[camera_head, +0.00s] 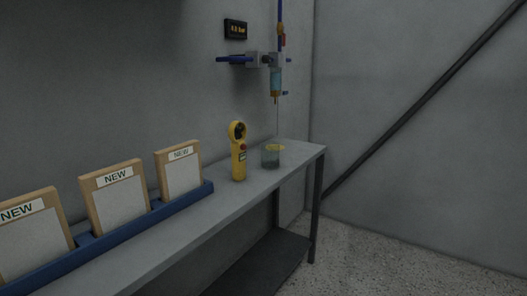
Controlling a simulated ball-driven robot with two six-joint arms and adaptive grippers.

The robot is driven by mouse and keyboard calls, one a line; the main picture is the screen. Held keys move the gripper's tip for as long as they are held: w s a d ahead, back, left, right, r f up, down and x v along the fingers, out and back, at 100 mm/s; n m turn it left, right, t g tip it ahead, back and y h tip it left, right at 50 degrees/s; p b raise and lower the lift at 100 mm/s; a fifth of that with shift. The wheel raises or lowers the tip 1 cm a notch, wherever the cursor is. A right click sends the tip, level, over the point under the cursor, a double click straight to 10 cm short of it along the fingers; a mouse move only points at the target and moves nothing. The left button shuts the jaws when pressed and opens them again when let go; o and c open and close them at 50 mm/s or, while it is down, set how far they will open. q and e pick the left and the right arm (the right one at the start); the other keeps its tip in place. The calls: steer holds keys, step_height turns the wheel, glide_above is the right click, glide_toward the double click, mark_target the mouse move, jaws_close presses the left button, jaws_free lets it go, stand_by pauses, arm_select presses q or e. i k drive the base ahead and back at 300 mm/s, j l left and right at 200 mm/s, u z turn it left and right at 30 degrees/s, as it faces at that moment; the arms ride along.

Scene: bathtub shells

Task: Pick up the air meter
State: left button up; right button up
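The air meter (239,152) is a yellow handheld device with a round dark opening at its top. It stands upright on the grey bench (226,197), near the bench's far end. A glass beaker with a yellowish rim (270,158) stands just to its right, a small gap apart. Neither of my grippers shows in the head view.
Several framed panels marked "NEW" (113,200) stand in a blue rack (151,221) along the bench's left part. A wall-mounted syringe-like fitting (276,82) hangs above the beaker, with a small display (235,29) beside it. Open floor (400,265) lies to the right.

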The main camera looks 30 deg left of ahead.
mark_target(237, 136)
steer(key=i+u, duration=0.2)
steer(key=i, duration=0.35)
steer(key=i+l+u, duration=0.2)
steer(key=i, duration=0.3)
steer(key=i+j+u, duration=0.1)
steer(key=u, duration=0.4)
steer(key=i+u, duration=0.3)
steer(key=u, duration=0.15)
steer(key=i+u, duration=0.25)
steer(key=u, duration=0.25)
steer(key=i+l+u, duration=0.1)
steer(key=u, duration=0.35)
steer(key=i+l, duration=0.05)
